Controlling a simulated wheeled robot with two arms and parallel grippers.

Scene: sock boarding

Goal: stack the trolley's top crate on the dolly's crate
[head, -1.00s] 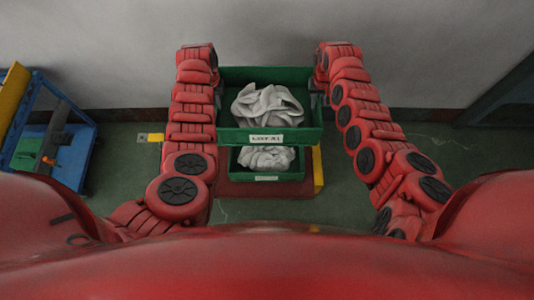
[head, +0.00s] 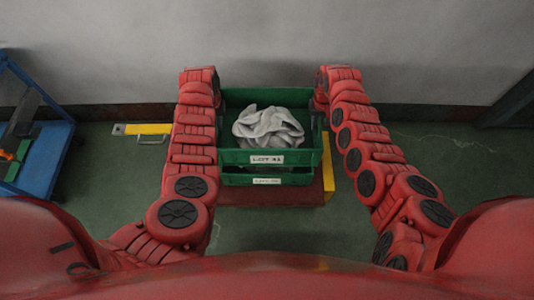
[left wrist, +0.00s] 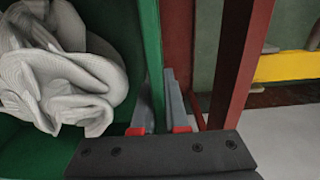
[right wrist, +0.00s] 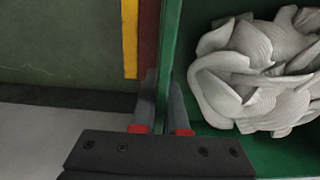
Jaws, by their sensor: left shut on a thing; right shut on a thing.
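The upper green crate (head: 230,157) holds grey-white socks and has a front label. It is right over the dolly's green crate (head: 232,180), of which only a front strip with its label shows. Whether the two crates touch cannot be told. The dolly's crate sits on the red dolly (head: 310,192). My left gripper (left wrist: 160,115) is shut on the upper crate's left wall, one finger on each side. My right gripper (right wrist: 163,115) is shut on its right wall the same way. In the head view both fingertips are mostly hidden by my arms.
The blue trolley (head: 58,150) stands at the left edge, with an orange item (head: 6,156) on it. A yellow strip (head: 148,129) lies on the floor by the wall. A yellow edge (head: 327,165) runs along the dolly's right. The wall is close behind; floor on the right is clear.

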